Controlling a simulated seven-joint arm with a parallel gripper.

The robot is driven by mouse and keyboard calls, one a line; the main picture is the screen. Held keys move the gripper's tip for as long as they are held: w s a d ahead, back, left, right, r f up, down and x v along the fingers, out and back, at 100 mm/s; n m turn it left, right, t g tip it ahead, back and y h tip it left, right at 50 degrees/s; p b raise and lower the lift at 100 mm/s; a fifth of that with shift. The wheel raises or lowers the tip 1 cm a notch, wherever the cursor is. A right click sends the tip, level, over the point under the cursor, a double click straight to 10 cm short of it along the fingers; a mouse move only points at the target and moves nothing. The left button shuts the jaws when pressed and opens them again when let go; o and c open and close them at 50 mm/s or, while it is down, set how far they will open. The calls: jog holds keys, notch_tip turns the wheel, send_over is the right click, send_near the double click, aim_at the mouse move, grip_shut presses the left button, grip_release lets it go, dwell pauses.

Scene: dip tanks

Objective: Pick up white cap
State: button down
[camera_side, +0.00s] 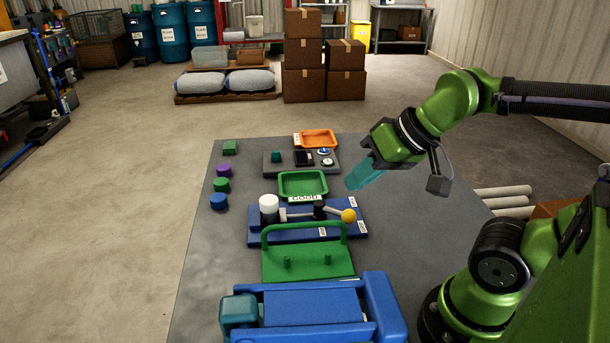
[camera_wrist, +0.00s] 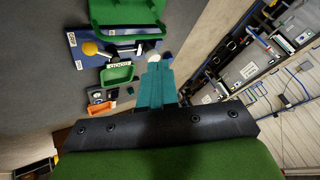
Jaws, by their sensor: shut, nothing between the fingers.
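The white cap (camera_side: 269,203) stands upright at the left end of the blue fixture (camera_side: 300,237). In the wrist view, a white spot (camera_wrist: 154,58) just beyond my fingertips looks like the cap, mostly hidden by the fingers. My gripper (camera_side: 354,182) has teal fingers, shut and empty. In the side view it hangs in the air right of the green tray, apart from the cap. The shut fingers also show in the wrist view (camera_wrist: 155,70).
A lever with a yellow ball (camera_side: 348,216) lies across the fixture, right of the cap. A green tray (camera_side: 303,184) is behind, a green handled rack (camera_side: 307,262) in front. Green, purple and blue pucks line the left. An orange tray (camera_side: 317,139) is at the back.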

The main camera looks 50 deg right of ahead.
dwell(0.4)
jog(key=shift+c, duration=2)
grip_release()
jog(key=n+g+h, duration=0.2)
jog(key=g+h, duration=0.1)
send_near(268, 199)
jog(key=x, duration=0.3)
jog(key=shift+s+a+f, duration=0.1)
jog(key=shift+a+f, duration=0.25)
jog(key=shift+f, duration=0.15)
jog(key=shift+d+x, duration=0.2)
jog(key=shift+x, duration=1.1)
jog(key=shift+d+x, duration=0.2)
jog(key=shift+x, duration=1.1)
